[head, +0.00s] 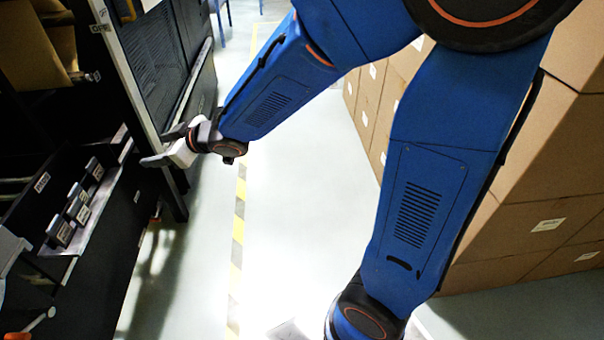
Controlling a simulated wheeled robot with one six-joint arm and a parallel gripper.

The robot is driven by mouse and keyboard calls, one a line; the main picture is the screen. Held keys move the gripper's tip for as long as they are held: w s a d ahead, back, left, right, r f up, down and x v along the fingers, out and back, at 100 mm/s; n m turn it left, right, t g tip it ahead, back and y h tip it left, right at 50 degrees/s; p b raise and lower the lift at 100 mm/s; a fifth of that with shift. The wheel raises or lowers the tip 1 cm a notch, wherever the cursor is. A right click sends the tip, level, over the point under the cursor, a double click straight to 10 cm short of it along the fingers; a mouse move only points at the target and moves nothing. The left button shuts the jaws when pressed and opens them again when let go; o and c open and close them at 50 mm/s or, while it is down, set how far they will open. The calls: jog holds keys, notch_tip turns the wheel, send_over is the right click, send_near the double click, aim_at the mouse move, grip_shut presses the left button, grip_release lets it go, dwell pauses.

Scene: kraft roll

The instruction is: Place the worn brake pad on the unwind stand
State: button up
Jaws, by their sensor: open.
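My gripper (163,147) is at the left of the head view, open, its pale fingers pointing left. I see nothing between the fingers. It is beside a dark framed mesh panel (155,65) and above a black ledge or bench. Several small dark blocks with white labels (78,205) sit in a row on that ledge, below and left of my gripper and apart from it. I cannot tell whether one of them is the worn brake pad. Brown kraft-coloured material (35,45) shows at the upper left in a dark frame, possibly the unwind stand; I cannot be sure.
Stacked cardboard boxes (545,225) fill the right side, close to my blue arm. The pale floor (300,190) between the black bench and the boxes is mostly clear. A flat grey item (288,330) shows at the bottom edge.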

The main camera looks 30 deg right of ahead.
jog(key=s+d+r+m+h, duration=0.2)
jog(key=s+d+m+h, duration=0.15)
jog(key=d, duration=0.85)
jog(key=s+d+r+m+h, duration=0.25)
jog(key=s+d+h, duration=0.2)
jog(key=d, duration=0.75)
jog(key=s+d+f+m+g, duration=0.1)
jog(key=s+d, duration=0.1)
jog(key=s, duration=0.5)
jog(key=s+d+m+g, duration=0.1)
jog(key=s+d+g, duration=0.1)
jog(key=s, duration=0.6)
jog(key=s+d+f+m+g+h, duration=0.1)
jog(key=s+d+m, duration=0.1)
jog(key=s+d, duration=0.2)
jog(key=s, duration=0.3)
jog(key=shift+s+f+g, duration=0.25)
jog(key=shift+f+g, duration=0.05)
jog(key=shift+f, duration=0.05)
